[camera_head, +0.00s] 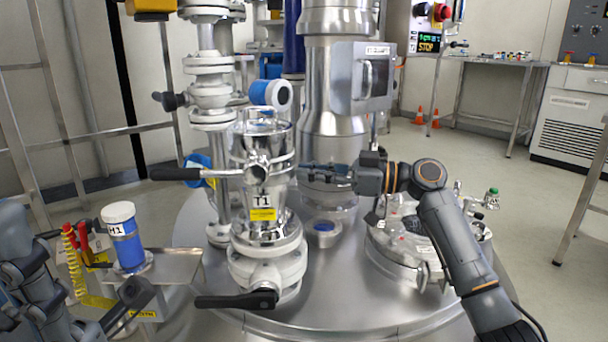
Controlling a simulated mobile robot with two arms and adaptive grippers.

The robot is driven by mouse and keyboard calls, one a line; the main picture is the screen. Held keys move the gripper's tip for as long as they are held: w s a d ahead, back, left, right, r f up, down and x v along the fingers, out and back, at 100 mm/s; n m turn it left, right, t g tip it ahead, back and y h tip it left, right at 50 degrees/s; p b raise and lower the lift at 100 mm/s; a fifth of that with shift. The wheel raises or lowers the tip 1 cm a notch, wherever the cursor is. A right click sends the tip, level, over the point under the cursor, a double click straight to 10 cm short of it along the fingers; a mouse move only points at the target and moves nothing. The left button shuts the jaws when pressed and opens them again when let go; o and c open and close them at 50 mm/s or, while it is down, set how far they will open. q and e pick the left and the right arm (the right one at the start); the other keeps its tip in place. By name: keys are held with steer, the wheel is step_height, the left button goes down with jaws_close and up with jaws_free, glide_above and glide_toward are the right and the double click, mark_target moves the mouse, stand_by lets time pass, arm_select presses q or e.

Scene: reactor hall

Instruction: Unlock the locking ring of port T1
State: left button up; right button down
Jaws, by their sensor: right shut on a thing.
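Port T1 (262,228) is a shiny metal column with a T1 label and a yellow tag, standing on a white flanged valve. Its locking ring (262,170) is the metal band around the upper part, with a black-gripped lever (190,174) sticking out to the left. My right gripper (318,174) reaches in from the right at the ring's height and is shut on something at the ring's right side. The exact contact is too small to make out. My left arm shows at the lower left edge; its gripper (125,302) is dark and its fingers are unclear.
A blue canister H1 (126,240) with a white lid stands on a small metal tray (185,266) at left. A black valve handle (238,300) juts out below T1. A tall steel column (335,100) stands close behind. A flanged lid (405,240) lies under my right arm.

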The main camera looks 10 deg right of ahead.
steer(key=shift+w+d+r, duration=0.1)
steer(key=c, duration=1.3)
jaws_free()
steer(key=shift+c, duration=0.2)
steer(key=v, duration=1.2)
